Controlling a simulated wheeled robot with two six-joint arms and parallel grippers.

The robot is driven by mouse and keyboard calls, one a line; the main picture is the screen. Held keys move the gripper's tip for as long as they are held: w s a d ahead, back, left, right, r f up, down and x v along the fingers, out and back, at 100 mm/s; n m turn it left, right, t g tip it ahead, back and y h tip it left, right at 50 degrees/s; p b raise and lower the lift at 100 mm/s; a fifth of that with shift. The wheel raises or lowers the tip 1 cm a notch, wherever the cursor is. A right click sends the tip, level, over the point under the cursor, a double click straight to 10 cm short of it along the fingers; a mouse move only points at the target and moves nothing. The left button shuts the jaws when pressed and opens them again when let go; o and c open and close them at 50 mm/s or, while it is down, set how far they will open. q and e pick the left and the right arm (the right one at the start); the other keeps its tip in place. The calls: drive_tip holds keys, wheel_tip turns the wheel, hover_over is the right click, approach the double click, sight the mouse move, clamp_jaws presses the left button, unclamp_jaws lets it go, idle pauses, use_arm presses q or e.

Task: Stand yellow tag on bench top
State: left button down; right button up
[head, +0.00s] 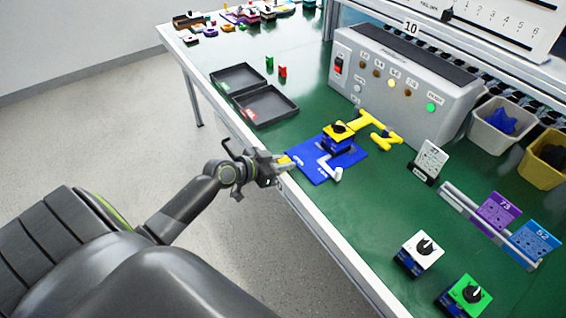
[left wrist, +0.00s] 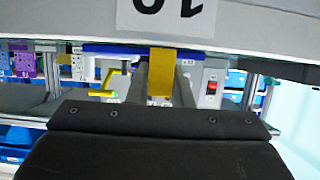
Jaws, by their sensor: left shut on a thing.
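My left gripper (head: 280,163) is at the front edge of the bench, just left of the blue mat. It is shut on the yellow tag (head: 286,161), of which only a small part shows past the fingers. In the left wrist view the yellow tag (left wrist: 161,72) sits between the two fingers (left wrist: 160,92). The green bench top (head: 385,200) lies beyond and to the right of the gripper. My right gripper is not in view.
A yellow-topped rotary switch (head: 338,137) stands on the blue mat (head: 348,160), near a yellow fixture (head: 377,128). A white tag (head: 431,159) stands behind; purple (head: 498,212) and blue (head: 534,241) tags stand in a rail. Black trays (head: 264,107) lie left.

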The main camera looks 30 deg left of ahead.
use_arm(q)
drive_tip(key=c, duration=1.8)
unclamp_jaws()
drive_tip(key=shift+f, duration=0.15)
drive_tip(key=o, duration=0.5)
drive_tip(key=shift+r, duration=0.2)
drive_tip(key=shift+s+a+r, duration=0.1)
drive_tip(key=v, duration=1.1)
drive_tip(key=shift+s+a, duration=0.15)
drive_tip(key=shift+s, duration=0.15)
